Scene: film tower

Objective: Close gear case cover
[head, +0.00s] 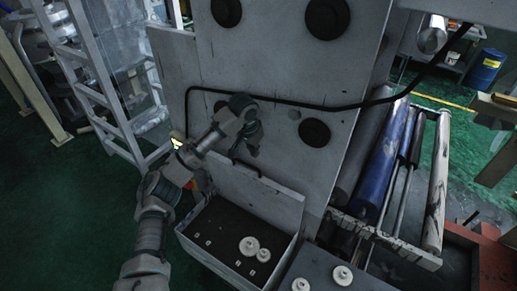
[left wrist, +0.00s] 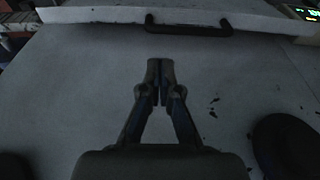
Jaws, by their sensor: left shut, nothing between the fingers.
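The gear case (head: 186,236) is an open box low on the machine, with white gears (head: 249,246) on its dark floor. Its cover (head: 262,197) stands raised at the back of the case, tilted up against the machine panel. A dark handle (head: 244,166) is on the cover's upper edge; it also shows in the left wrist view (left wrist: 188,28). My left gripper (head: 253,150) is in front of the panel, just above the handle and apart from it. In the left wrist view its fingers (left wrist: 160,78) are shut and empty. My right gripper is not in view.
A black cable (head: 310,105) runs across the machine panel (head: 275,65), which has round black knobs (head: 314,132). More white gears (head: 343,275) are on the surface right of the case. Rollers (head: 388,160) stand farther right. A ladder (head: 85,70) is at left; green floor (head: 70,220) is clear.

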